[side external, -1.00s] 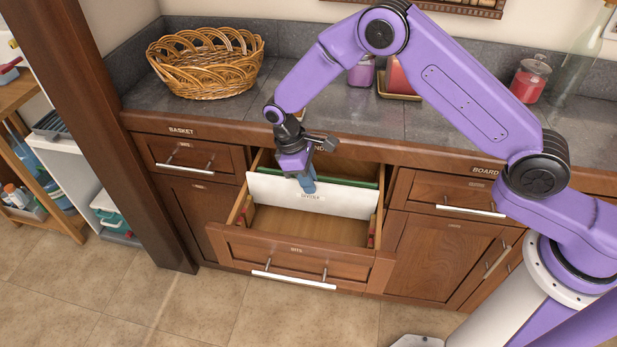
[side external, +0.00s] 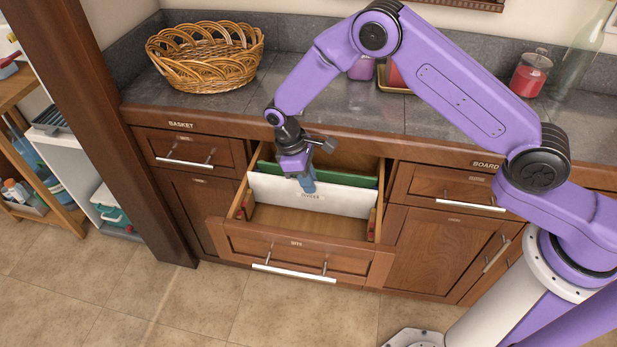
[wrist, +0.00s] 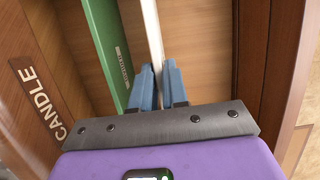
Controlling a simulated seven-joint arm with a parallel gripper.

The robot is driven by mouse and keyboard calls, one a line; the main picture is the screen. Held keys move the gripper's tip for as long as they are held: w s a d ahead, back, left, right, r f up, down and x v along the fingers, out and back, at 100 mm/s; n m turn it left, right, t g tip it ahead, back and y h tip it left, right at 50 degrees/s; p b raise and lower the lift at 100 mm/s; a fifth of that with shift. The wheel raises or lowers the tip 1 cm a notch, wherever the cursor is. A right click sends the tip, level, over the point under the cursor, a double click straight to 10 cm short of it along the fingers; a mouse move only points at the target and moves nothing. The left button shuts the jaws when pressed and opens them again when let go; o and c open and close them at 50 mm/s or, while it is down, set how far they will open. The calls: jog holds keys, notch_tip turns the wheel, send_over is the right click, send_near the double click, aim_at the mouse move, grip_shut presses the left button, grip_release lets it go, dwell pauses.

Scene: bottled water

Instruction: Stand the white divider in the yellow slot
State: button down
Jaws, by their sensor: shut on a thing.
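The white divider (side external: 345,200) stands upright across the open drawer and also shows edge-on in the wrist view (wrist: 153,32). My gripper (side external: 306,187) is shut on its top edge, left of its middle. In the wrist view the blue fingers (wrist: 158,78) press on both its faces. Part of its label is hidden by the fingers. A green divider (side external: 345,172) stands behind it, apart from it. No yellow slot can be made out. I cannot tell whether the white divider's lower edge touches the drawer floor.
The drawer front (side external: 300,257) juts out from the cabinet, with red marks on the inner side walls (side external: 372,226). Bare drawer floor (side external: 300,223) lies in front of the white divider. The counter edge (side external: 350,140) is close behind my gripper. A wicker basket (side external: 205,60) stands on the counter.

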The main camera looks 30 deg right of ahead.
jog(key=shift+f, duration=1.5)
jog(key=c, duration=1.1)
grip_release()
jog(key=v, duration=1.7)
jog(key=shift+w+a+r, duration=0.1)
jog(key=shift+r, duration=0.1)
